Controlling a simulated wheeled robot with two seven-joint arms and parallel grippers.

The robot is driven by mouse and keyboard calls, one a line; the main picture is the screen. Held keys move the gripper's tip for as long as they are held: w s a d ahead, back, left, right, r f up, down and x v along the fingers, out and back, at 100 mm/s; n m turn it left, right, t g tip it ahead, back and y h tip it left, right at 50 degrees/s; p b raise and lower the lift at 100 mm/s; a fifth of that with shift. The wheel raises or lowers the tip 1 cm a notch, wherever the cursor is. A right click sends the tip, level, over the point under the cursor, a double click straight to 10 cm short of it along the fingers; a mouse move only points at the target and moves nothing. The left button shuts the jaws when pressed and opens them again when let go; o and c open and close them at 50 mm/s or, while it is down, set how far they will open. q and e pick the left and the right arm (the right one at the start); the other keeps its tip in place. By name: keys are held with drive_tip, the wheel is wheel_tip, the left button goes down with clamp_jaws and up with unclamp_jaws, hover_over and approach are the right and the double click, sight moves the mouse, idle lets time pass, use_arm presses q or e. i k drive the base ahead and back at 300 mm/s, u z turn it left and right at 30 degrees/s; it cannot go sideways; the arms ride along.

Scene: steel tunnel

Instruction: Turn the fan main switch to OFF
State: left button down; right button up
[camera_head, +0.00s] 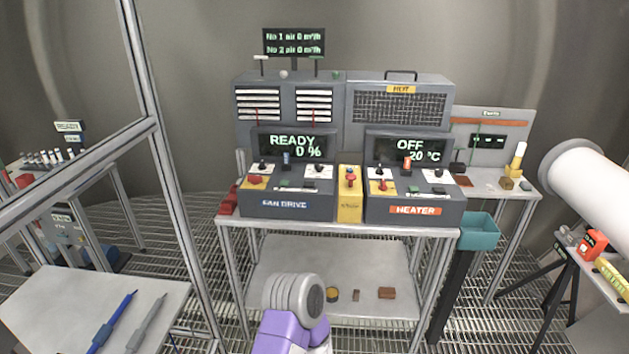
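The fan drive box (285,205) stands on the left of the steel table, a grey sloped console labelled FAN DRIVE. Its display (293,146) reads READY and 0 %. A purple and grey part of my own arm rises at the bottom centre, below the tabletop. Neither gripper shows.
A heater console (413,209) reading OFF and 20 °C stands to the right, with a yellow box (350,205) carrying a red control between. A teal bin (479,232) is at the table's right. A metal frame post (178,195) rises at left.

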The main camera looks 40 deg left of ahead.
sight(254, 180)
drive_tip(key=u, duration=0.15)
drive_tip(key=i, duration=1.1)
drive_tip(key=u, duration=1.35)
drive_tip(key=i, duration=0.9)
drive_tip(key=u, duration=1.15)
